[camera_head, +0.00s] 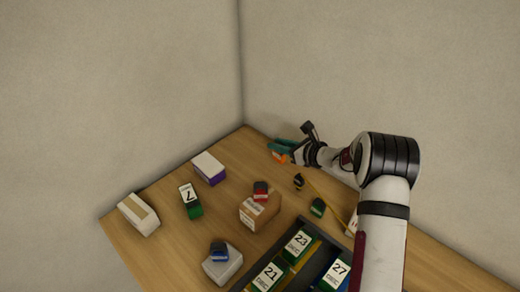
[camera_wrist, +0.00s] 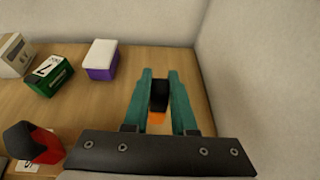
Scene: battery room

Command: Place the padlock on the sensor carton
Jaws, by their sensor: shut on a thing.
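My gripper (camera_head: 279,150) has teal fingers and is at the far corner of the table, near the wall. In the wrist view my gripper (camera_wrist: 159,76) is shut on a small black and orange thing (camera_wrist: 159,95), possibly a padlock. Its orange part also shows in the head view (camera_head: 279,157). A brown carton (camera_head: 262,217) with print too small to read stands mid-table, and a red and black thing (camera_head: 260,189) sits on it. That red and black thing also shows in the wrist view (camera_wrist: 41,143). I cannot tell which box is the sensor carton.
A white and purple box (camera_head: 209,166), a green block with a white label (camera_head: 191,201), and a white box with a tan band (camera_head: 138,214) stand at left. A blue and black thing (camera_head: 219,252) lies on a grey box (camera_head: 223,269). A dark tray (camera_head: 334,240) holds numbered blocks.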

